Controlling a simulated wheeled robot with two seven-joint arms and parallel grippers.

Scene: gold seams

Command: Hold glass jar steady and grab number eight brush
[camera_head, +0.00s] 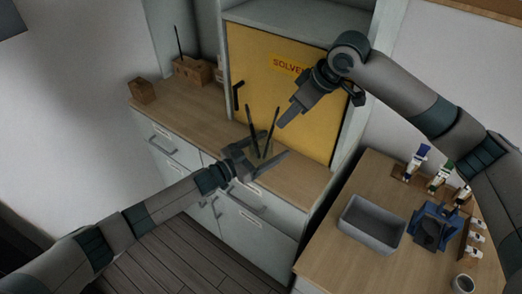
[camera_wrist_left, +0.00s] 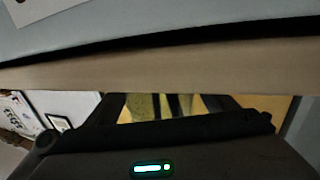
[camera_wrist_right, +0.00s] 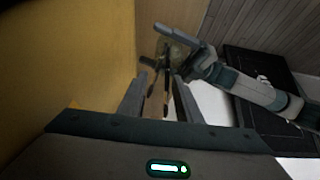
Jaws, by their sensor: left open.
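The glass jar (camera_head: 262,151) stands on the wooden counter in front of the yellow cabinet door, with dark brushes (camera_head: 271,130) rising from it. No number on the brushes is readable. My left gripper (camera_head: 268,160) is open, its fingers on either side of the jar; I cannot tell whether they touch it. The left wrist view shows the jar (camera_wrist_left: 143,106) partly hidden behind the gripper body. My right gripper (camera_head: 281,124) points down near the brush tops. In the right wrist view its fingers are apart, with the jar (camera_wrist_right: 177,48) and brushes beyond them.
The yellow cabinet door (camera_head: 285,85) stands close behind the jar. The right table holds a grey bin (camera_head: 372,224), a blue holder (camera_head: 433,228), bottles (camera_head: 418,160) and a cup (camera_head: 462,283). The counter left of the jar is clear.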

